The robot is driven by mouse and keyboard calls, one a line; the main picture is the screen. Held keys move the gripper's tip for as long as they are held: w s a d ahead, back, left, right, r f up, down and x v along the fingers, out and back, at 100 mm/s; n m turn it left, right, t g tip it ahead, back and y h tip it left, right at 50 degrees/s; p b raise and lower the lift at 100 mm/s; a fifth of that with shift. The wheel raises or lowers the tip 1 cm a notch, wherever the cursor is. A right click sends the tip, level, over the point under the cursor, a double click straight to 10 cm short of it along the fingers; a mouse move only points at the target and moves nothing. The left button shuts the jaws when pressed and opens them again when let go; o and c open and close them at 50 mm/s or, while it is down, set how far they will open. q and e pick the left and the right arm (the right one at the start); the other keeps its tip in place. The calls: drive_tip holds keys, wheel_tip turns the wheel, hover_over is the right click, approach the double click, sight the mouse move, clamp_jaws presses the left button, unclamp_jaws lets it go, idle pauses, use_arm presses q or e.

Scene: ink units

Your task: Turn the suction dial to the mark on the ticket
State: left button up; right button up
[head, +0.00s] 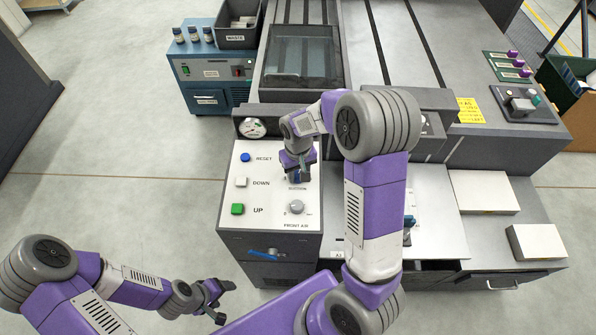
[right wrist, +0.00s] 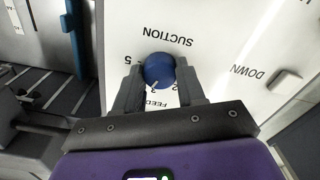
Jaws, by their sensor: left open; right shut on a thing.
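The suction dial (right wrist: 158,69) is a round blue knob on the white control panel (head: 236,185). In the right wrist view a short pale pointer line on it faces down and slightly left, and the SUCTION lettering is upside down. My right gripper (right wrist: 157,88) is shut on the dial, one finger on each side. In the head view my right gripper (head: 299,174) hides most of the dial. My left gripper (head: 224,301) is open and empty, low in front of the panel. I cannot tell for sure which paper is the ticket; a yellow note (head: 469,110) lies on the machine, its writing too small to read.
Near the dial are the blue RESET (head: 245,157), white DOWN (head: 241,182) and green UP (head: 237,209) buttons, and the grey FRONT AIR knob (head: 296,207). A gauge (head: 252,127) sits behind the panel. The floor to the left is clear.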

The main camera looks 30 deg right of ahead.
sight(298, 174)
drive_tip(key=m, duration=0.3)
drive_tip(key=m+p, duration=0.1)
drive_tip(key=m, duration=0.2)
drive_tip(key=shift+r+m+p, duration=0.1)
drive_tip(key=shift+m+p, duration=0.2)
drive_tip(key=shift+p, duration=0.05)
drive_tip(key=m+p, duration=0.1)
drive_tip(key=m, duration=0.2)
drive_tip(key=shift+p, duration=0.3)
drive_tip(key=shift+m+p, duration=0.95)
drive_tip(key=shift+m, duration=1.15)
drive_tip(key=o, duration=1.1)
drive_tip(key=shift+c, duration=0.2)
wheel_tip(298, 174, up, 7)
drive_tip(key=shift+r+p, duration=0.2)
drive_tip(key=shift+p, duration=0.55)
